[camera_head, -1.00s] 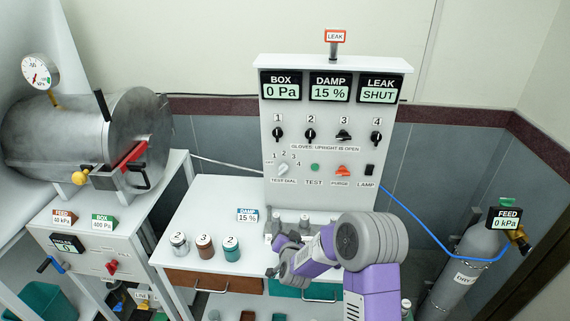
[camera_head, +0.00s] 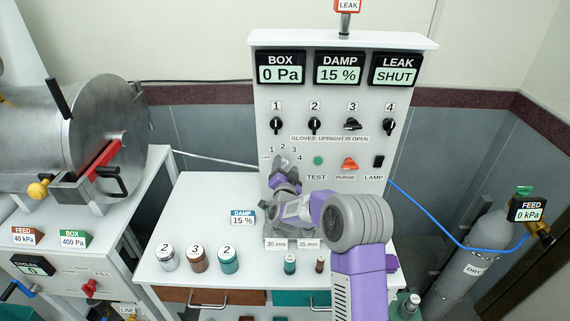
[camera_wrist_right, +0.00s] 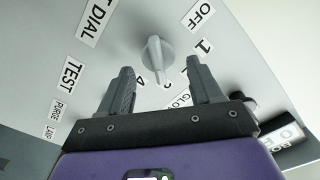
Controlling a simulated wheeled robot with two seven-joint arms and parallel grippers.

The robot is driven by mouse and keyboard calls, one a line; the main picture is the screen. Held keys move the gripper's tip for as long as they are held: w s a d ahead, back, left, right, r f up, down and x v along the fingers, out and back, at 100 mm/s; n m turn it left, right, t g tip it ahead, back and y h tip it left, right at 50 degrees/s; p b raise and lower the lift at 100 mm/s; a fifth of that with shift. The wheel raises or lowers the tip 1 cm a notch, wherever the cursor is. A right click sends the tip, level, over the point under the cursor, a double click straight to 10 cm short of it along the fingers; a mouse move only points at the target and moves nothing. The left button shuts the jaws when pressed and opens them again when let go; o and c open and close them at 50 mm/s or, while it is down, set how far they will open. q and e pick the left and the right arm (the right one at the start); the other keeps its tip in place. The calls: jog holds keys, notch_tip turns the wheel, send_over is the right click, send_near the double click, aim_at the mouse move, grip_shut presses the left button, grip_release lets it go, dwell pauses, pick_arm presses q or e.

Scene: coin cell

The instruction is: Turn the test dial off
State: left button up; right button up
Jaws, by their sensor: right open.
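The test dial (camera_wrist_right: 154,58) is a pale grey knob on the panel, seen in the right wrist view. Its raised pointer faces down in that view, toward the partly hidden numerals between 1 and 4 and away from the OFF label (camera_wrist_right: 202,15). My right gripper (camera_wrist_right: 161,72) is open, with one finger on each side of the dial and a visible gap to it. In the head view my right gripper (camera_head: 284,168) is in front of the dial and hides most of it. My left gripper is not in view.
Glove switches (camera_head: 314,125), the green test button (camera_head: 318,160), the purge switch (camera_head: 349,163) and the lamp switch (camera_head: 378,161) share the panel. Jars (camera_head: 198,259) and small vials (camera_head: 290,264) stand on the bench below. A steel chamber (camera_head: 100,125) is at left.

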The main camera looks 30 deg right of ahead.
jog(key=shift+x, duration=1.05)
jog(key=shift+c, duration=0.4)
jog(key=c, duration=1)
